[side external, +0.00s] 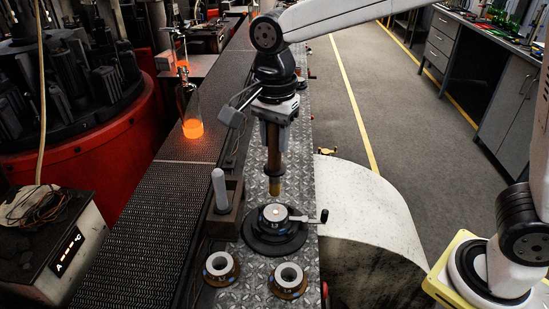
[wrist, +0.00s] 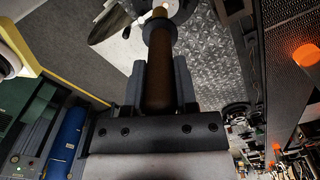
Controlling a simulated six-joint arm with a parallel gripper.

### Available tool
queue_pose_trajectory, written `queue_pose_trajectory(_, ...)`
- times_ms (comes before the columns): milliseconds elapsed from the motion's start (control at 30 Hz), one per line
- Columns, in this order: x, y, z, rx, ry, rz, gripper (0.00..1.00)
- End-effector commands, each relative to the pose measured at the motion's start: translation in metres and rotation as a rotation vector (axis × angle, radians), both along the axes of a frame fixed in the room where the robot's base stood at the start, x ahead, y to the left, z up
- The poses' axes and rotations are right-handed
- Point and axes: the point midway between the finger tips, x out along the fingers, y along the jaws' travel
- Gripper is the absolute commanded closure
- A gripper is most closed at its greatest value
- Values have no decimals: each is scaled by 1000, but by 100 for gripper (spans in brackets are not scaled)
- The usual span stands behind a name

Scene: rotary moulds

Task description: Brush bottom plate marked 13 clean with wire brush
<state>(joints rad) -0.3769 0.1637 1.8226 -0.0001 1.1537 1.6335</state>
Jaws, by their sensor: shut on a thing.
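My gripper (side external: 275,122) points down above the diamond-plate bench, with its jaws shut on the wire brush (side external: 274,165). The brush has a brown handle, a dark collar and a brassy tip, and hangs about upright. In the wrist view its brown handle (wrist: 159,70) sits between the two jaws (wrist: 160,85). The bottom plate (side external: 274,214) is a round dark piece with a small pale centre and a mark that looks like 13. It sits on a black round base (side external: 262,241), below the brush tip. The tip appears just above the plate; contact cannot be told.
A side handle (side external: 322,216) sticks out right of the base. Left of it stands a wooden holder (side external: 224,222) with a white rod (side external: 219,188). Two ring moulds (side external: 220,268) (side external: 289,278) lie in front.

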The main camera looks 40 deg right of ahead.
Motion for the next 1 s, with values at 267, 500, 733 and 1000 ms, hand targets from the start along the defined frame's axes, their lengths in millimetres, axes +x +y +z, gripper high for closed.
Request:
queue_pose_trajectory(267, 0, 0, -16, -1, 4, 0, 100)
queue_pose_trajectory(500, 0, 0, -38, -1, 3, 0, 100)
queue_pose_trajectory(733, 0, 0, -59, -1, 3, 0, 100)
queue_pose_trajectory(1000, 7, -6, -79, 0, 0, -2, 100)
